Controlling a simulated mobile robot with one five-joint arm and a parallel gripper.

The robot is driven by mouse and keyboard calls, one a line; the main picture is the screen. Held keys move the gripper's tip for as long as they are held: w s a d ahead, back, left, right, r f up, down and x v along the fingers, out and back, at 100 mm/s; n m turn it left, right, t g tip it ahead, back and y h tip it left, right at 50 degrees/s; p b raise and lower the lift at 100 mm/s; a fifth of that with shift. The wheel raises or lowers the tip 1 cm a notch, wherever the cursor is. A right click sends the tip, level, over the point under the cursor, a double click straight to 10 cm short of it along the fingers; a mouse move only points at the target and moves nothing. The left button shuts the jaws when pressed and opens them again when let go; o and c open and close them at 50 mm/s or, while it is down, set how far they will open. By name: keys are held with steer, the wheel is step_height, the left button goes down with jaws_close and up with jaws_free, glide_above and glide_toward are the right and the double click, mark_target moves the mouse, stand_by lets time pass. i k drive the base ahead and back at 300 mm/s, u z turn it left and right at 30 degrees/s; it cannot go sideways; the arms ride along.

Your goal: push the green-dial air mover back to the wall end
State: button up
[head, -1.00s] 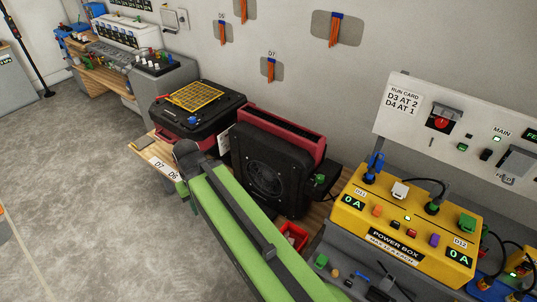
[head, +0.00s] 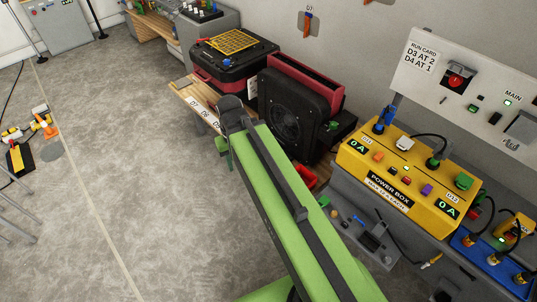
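The green-dial air mover (head: 288,118) is a black box with a red top and a round fan grille. It stands on the wooden bench (head: 190,97) near the wall, and its green dial (head: 333,125) shows at its right side. My green arm reaches up from the lower right, and its black joint stands in front of the air mover's left side in the picture. The arm hides part of the bench and the mover's lower left. My gripper's fingers do not show, so I cannot see whether they touch anything.
A second air mover (head: 235,60), with a yellow grille and blue dial, stands just left of the first. A yellow power box (head: 400,175) and a grey console (head: 350,225) are to the right. A red bin (head: 307,177) sits beside my arm. Open floor lies left.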

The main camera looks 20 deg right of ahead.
mark_target(297, 103)
steer(key=u, duration=0.35)
steer(key=i, duration=1.4)
steer(key=u, duration=0.25)
